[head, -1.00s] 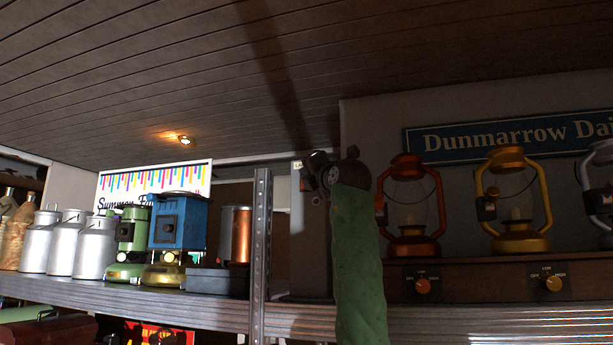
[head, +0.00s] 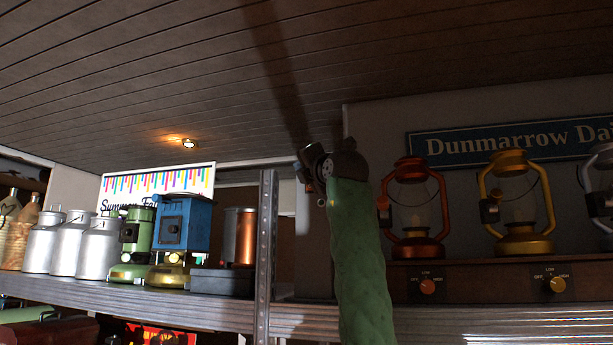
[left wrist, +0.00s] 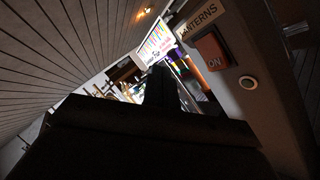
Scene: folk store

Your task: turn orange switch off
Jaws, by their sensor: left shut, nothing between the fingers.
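The orange switch (left wrist: 212,50) shows in the left wrist view as a dark orange rocker marked ON, mounted on a wall or panel. A sign (left wrist: 198,20) reading LANTERNS sits just above it. My left gripper (head: 308,172) is shut and empty in the head view, raised in front of the pale panel right of the metal post. In the left wrist view its dark fingers (left wrist: 160,88) point up the picture, left of and below the switch, with no contact visible. In the head view I cannot make out the switch behind my gripper and arm. My right gripper is not in view.
A round pale button or knob (left wrist: 248,82) sits beside the switch. A red lantern (head: 415,235) and a yellow lantern (head: 519,240) stand right of my arm, above orange (head: 427,287) and yellow (head: 557,285) dials. A metal post (head: 266,240) and shelf with stoves are left.

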